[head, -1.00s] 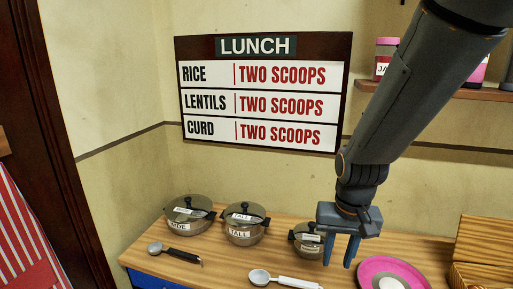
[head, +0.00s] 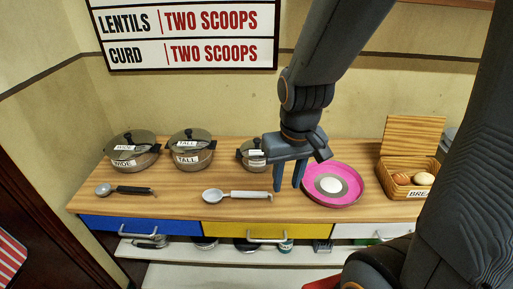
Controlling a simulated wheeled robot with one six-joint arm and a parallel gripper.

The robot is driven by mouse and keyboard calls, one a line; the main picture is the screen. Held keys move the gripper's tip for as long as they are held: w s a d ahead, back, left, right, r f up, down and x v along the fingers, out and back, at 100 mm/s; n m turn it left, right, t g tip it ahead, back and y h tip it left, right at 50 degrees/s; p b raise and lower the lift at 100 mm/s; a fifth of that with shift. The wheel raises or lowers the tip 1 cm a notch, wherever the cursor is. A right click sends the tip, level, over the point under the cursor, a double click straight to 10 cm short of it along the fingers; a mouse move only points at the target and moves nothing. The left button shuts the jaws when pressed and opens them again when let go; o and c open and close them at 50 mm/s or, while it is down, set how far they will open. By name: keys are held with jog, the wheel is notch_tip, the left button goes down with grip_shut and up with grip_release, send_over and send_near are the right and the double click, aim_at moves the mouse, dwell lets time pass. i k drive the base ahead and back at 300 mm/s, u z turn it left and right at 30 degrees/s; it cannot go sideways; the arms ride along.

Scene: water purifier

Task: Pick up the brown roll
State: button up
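A brown roll (head: 401,179) sits in the bread basket (head: 412,192) at the right end of the counter. A paler roll (head: 424,178) lies just to its right in the same basket. My gripper (head: 288,184) points down in front of the small pot, left of the pink plate. Its two fingers are apart with nothing between them. It is well to the left of the brown roll.
A pink plate (head: 315,193) with a pale round item lies between my gripper and the basket. Lidded pots (head: 192,155) stand at the back left. Two ladles (head: 236,196) lie in front. The wooden basket lid (head: 413,134) stands raised.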

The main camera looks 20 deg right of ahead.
aim_at(400, 178)
jog(key=k, duration=0.45)
jog(key=z, duration=0.95)
jog(key=i, duration=0.4)
jog(key=z, duration=0.6)
